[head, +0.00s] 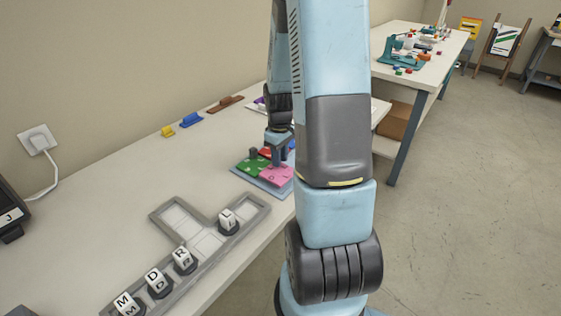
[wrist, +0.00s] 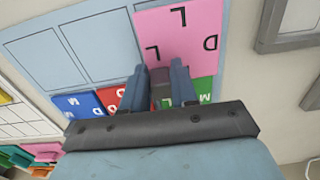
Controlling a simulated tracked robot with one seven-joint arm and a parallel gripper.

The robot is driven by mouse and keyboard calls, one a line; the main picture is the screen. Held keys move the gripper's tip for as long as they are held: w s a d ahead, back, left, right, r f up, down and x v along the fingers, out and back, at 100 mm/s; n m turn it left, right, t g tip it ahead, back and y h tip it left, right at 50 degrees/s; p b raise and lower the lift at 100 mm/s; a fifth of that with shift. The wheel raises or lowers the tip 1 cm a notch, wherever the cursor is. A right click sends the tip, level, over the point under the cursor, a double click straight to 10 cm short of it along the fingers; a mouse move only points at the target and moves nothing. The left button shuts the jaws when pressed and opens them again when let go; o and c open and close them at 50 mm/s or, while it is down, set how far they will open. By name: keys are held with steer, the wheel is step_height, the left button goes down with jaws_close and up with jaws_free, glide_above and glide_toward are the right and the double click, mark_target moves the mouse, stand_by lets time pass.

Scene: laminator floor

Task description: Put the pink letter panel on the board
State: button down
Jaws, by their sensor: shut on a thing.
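The pink letter panel (wrist: 180,32) shows dark letters L and D in the wrist view and lies over one corner of the light blue board (wrist: 88,50). It also shows in the head view (head: 277,176), at the board's near right part. My gripper (wrist: 164,70) is shut at the panel's edge, with a dark grey grip piece between the fingers; in the head view my gripper (head: 279,160) stands over the board. Blue (wrist: 80,104), red (wrist: 112,99) and green (wrist: 205,90) panels are along the board beside it. I cannot tell whether the pink panel touches the board.
A grey letter frame (head: 210,245) with several letter blocks lies on the near table. Blue (head: 191,120), yellow (head: 168,131) and brown (head: 225,103) pieces lie by the wall. A dark device (head: 10,215) is at the left edge. The table between has free room.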

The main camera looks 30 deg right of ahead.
step_height(320, 180, down, 2)
steer(key=shift+f, duration=0.1)
steer(key=c, duration=0.9)
jaws_free()
steer(key=shift+o, duration=0.2)
step_height(320, 180, up, 12)
steer(key=f, duration=0.1)
steer(key=s+a+r+m+t, duration=0.1)
steer(key=s+a+r, duration=0.2)
steer(key=a+r, duration=0.3)
steer(key=s+a+r+m+t, duration=0.1)
steer(key=s+a+r+t, duration=0.15)
steer(key=r, duration=0.55)
steer(key=s+a+r+m+t, duration=0.1)
steer(key=s+a+r+t, duration=0.1)
steer(key=s+a+r, duration=0.5)
steer(key=shift+s+a+m, duration=0.15)
steer(key=shift+s+m, duration=0.25)
steer(key=shift+s, duration=1.9)
